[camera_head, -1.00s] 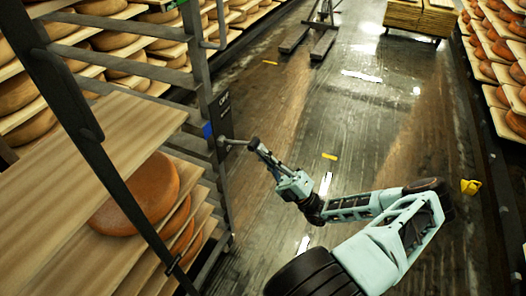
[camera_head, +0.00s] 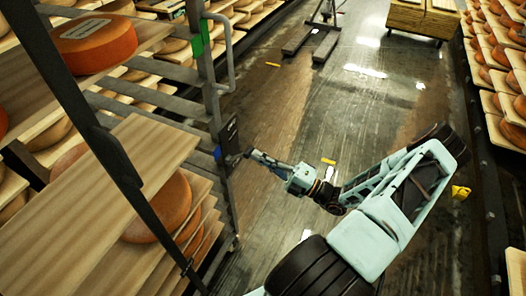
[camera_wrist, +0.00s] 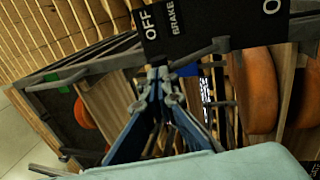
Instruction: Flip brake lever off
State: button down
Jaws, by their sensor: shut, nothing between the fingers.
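The brake panel (camera_head: 229,135) is a dark plate on the upright of the cheese rack, left of my gripper. In the wrist view the brake panel (camera_wrist: 210,28) reads OFF and BRAKE, with a cut-off O at the right. A grey brake lever (camera_wrist: 193,50) lies along its lower edge near the OFF label. My gripper (camera_wrist: 158,73) is shut and empty, its fingertips just below the lever; I cannot tell whether they touch it. In the head view my gripper (camera_head: 249,154) points left at the panel, close to it.
The rack holds wooden shelves (camera_head: 95,200) with orange cheese wheels (camera_head: 160,208). A pallet jack (camera_head: 318,35) and a stack of boards (camera_head: 423,18) stand at the back. More cheese shelves (camera_head: 495,75) line the right. The wet floor between is mostly clear.

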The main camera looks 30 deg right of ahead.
aim_at(249, 150)
jog(key=w+r+g+h+p, duration=0.1)
jog(key=p, duration=0.1)
jog(key=w+a+r+g+p, duration=0.1)
jog(key=r+p, duration=0.1)
jog(key=p, duration=0.1)
jog(key=w+a+r+g+h+p, duration=0.1)
jog(key=p, duration=0.1)
jog(key=shift+a+r+h+p, duration=0.15)
jog(key=shift+r+h+p, duration=0.05)
jog(key=shift+h+p, duration=0.15)
jog(key=shift+w+a+r+p, duration=0.2)
jog(key=shift+w+a+p, duration=0.25)
jog(key=shift+w+p, duration=0.15)
jog(key=shift+s+r, duration=0.1)
jog(key=shift+s+d+r, duration=0.1)
jog(key=shift+s+d, duration=0.1)
jog(key=shift+s, duration=0.05)
jog(key=r+v, duration=0.1)
jog(key=v, duration=1.2)
jog(key=shift+d+r, duration=0.1)
